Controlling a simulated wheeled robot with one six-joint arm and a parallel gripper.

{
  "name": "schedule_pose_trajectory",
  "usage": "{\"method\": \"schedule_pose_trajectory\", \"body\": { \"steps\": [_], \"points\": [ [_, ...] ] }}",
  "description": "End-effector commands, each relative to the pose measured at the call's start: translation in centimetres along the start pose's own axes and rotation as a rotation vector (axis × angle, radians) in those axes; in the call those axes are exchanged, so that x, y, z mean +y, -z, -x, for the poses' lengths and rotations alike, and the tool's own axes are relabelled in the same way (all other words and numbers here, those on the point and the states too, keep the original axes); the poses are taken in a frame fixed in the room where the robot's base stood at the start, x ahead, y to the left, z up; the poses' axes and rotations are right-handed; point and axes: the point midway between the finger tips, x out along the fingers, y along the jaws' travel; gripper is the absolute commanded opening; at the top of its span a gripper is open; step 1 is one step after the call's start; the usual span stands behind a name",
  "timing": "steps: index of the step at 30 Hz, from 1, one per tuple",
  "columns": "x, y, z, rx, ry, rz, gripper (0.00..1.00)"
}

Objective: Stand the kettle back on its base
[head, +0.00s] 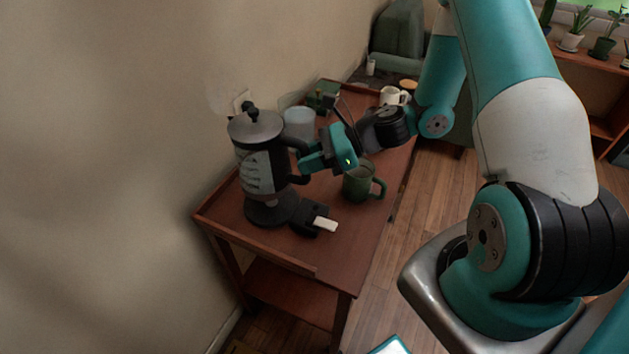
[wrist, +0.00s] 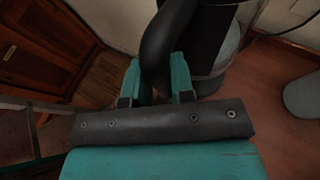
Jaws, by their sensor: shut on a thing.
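The kettle (head: 262,160) is a tall, dark and grey pot with a lid knob, upright near the table's left front end. Its dark round base (head: 262,212) shows directly under it. I cannot tell whether the kettle touches the base or hangs just above it. My gripper (head: 302,160) is shut on the kettle's black handle, to the right of the pot. In the wrist view the handle (wrist: 158,45) passes between the teal fingertips of my gripper (wrist: 158,85), and the dark kettle body (wrist: 200,40) stands just beyond them.
A dark green mug (head: 358,183) stands close to the right of my gripper. A dark block with a white part (head: 325,224) sits beside the base. A pale cup (head: 298,122), a green box (head: 322,97) and a white mug (head: 393,96) stand farther back. The wall is close on the left.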

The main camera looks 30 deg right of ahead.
Motion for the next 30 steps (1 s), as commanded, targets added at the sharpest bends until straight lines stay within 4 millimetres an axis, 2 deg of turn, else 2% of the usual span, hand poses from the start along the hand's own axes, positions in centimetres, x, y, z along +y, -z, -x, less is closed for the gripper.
{"method": "schedule_pose_trajectory", "body": {
  "steps": [3, 10, 18, 29, 30],
  "points": [
    [-0.1, 1.9, -0.7, -0.005, 0.003, 0.0, 0.0],
    [-0.1, 3.5, -1.2, -0.005, 0.005, 0.002, 0.0],
    [-0.1, 6.5, -2.4, -0.006, 0.006, 0.001, 0.0],
    [-0.1, 6.9, -2.5, -0.005, 0.006, 0.002, 0.0],
    [-0.1, 7.1, -2.6, -0.001, 0.005, 0.0, 0.25]
  ]
}}
